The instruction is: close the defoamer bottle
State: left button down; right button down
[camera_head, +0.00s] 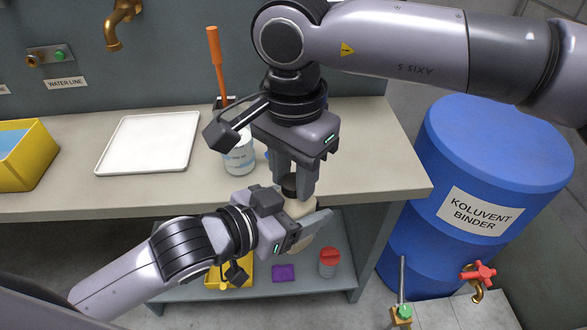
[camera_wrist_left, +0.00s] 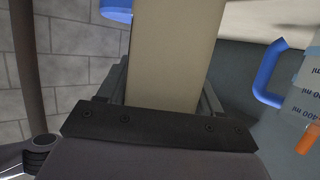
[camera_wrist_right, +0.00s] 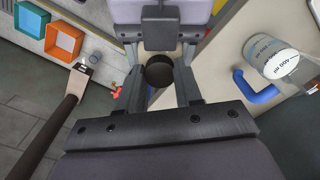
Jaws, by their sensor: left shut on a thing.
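The defoamer bottle (camera_head: 302,209) is a pale beige bottle held in front of the bench's front edge. My left gripper (camera_head: 308,230) is shut on its body, which fills the middle of the left wrist view (camera_wrist_left: 170,55). A dark round cap (camera_head: 290,186) is at the bottle's top; it also shows in the right wrist view (camera_wrist_right: 159,72). My right gripper (camera_head: 296,176) points down from above, its fingers on either side of the cap and seemingly open. Whether the cap is seated on the neck is hidden.
A white measuring cup (camera_head: 239,156) with a blue handle stands on the bench just behind the grippers. A white tray (camera_head: 148,142) and yellow bin (camera_head: 35,160) are further left. A blue drum (camera_head: 490,160) stands right. A red-lidded jar (camera_head: 328,262) is on the lower shelf.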

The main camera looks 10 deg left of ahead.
jog(key=m, duration=0.6)
jog(key=shift+m, duration=0.3)
jog(key=c, duration=0.8)
grip_release()
jog(key=shift+o, duration=0.2)
jog(key=shift+r, duration=0.15)
jog(key=shift+r, duration=2.15)
jog(key=shift+c, duration=0.4)
